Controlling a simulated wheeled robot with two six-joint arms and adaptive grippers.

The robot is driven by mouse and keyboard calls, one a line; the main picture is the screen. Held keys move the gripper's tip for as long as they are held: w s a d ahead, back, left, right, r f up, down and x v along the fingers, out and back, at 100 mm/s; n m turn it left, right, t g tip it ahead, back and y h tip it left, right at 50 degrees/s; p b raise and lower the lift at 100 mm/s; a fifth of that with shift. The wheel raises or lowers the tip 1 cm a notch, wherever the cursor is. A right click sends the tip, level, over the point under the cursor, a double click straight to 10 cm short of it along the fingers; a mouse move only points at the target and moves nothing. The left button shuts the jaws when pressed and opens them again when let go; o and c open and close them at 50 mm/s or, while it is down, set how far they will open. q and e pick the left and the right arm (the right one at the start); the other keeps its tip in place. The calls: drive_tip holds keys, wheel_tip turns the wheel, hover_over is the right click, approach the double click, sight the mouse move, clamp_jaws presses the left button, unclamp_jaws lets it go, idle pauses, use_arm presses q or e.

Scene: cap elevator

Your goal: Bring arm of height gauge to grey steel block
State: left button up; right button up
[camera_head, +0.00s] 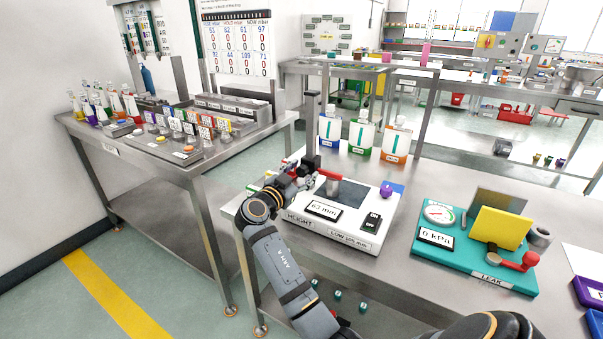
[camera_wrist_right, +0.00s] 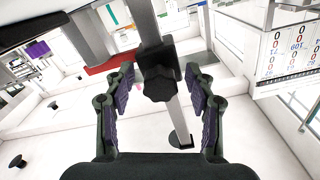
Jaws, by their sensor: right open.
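The height gauge (camera_head: 352,232) has a white base, a display that seems to read 63 mm and a dark upright column (camera_head: 312,115). A red part (camera_head: 328,174), seemingly the gauge's arm, shows beside the column above a dark grey plate (camera_head: 350,193). In the right wrist view a grey block-like shape (camera_wrist_right: 90,36) stands near a red strip (camera_wrist_right: 107,65); I cannot tell whether they touch. My right gripper (camera_head: 297,174) is at the column. In its wrist view the right gripper (camera_wrist_right: 160,76) is open, its fingers either side of a dark knob (camera_wrist_right: 160,86). My left gripper is out of view.
A teal leak tester (camera_head: 464,260) stands to the right. A steel table (camera_head: 125,155) with bottles and trays is at left.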

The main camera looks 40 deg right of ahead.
wheel_tip(320, 180, up, 10)
idle(0.6)
idle(1.1)
